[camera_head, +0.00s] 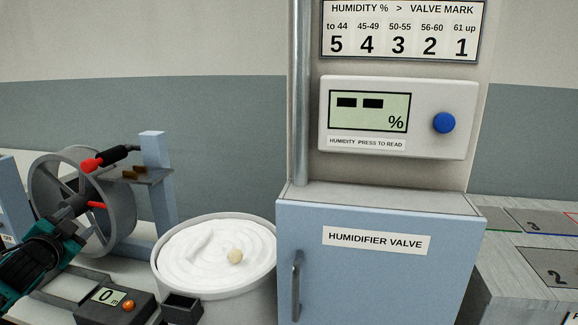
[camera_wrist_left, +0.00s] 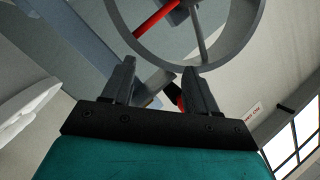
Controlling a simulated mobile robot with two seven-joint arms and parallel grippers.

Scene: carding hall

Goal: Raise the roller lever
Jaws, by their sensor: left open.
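The grey roller wheel (camera_head: 42,192) stands on its frame at the left of the head view. A black bar with a red end (camera_head: 93,164) is at the wheel's upper right. A thin red rod (camera_head: 98,205) shows lower down, just past my gripper; I cannot tell which of these is the roller lever. My left gripper (camera_head: 70,208) is in front of the wheel. In the left wrist view its two fingers are apart, with a red and black piece (camera_wrist_left: 180,97) showing between them, apparently not gripped. A red rod (camera_wrist_left: 150,22) crosses the wheel there. My right gripper is not seen.
A white tub (camera_head: 212,262) of white fibre stands right of the frame. A small black counter box (camera_head: 100,302) reading 0 is in front. A blue humidifier valve cabinet (camera_head: 375,275) with a display (camera_head: 370,110) on its back panel fills the middle. A grey bench (camera_head: 530,290) is at right.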

